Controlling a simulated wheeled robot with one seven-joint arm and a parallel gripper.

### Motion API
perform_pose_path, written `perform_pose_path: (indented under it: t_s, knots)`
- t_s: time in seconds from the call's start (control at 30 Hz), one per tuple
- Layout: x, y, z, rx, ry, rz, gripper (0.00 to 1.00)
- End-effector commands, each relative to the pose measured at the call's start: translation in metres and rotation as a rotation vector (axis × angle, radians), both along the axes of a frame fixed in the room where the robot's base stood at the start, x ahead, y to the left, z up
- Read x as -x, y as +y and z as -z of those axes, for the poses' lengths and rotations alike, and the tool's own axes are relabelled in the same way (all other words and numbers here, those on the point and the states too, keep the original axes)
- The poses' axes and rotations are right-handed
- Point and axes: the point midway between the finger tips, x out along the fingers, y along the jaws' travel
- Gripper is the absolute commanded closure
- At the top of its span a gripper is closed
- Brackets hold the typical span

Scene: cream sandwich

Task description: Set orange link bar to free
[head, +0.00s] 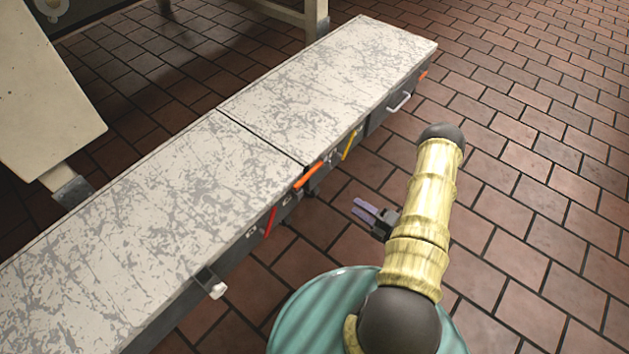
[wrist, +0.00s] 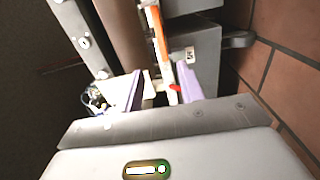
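The orange link bar (head: 308,176) is on the side of the long low bench, by the seam between its two tops. It sits slanted, close under the top edge. In the wrist view an orange bar (wrist: 159,38) shows at upper middle, beyond my fingers and roughly in line with the gap between them. My gripper (head: 361,208) has two purple fingers pointing toward the bench, to the right of and lower than the orange bar. In the wrist view my gripper (wrist: 160,75) is open, and I see nothing clearly held.
A red bar (head: 270,221) and a yellow bar (head: 350,144) are on the same bench side. Beige machinery (head: 45,95) stands behind the bench (head: 150,190). Tiled floor on the right is clear.

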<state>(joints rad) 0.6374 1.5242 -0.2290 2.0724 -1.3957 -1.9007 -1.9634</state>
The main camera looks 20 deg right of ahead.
Motion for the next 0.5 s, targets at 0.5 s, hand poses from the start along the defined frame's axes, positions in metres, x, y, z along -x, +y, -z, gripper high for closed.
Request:
perform_pose_path:
  t_s: [0.5]
  knots:
    - [-0.042, 0.031, 0.003, 0.000, -0.001, -0.005, 0.62]
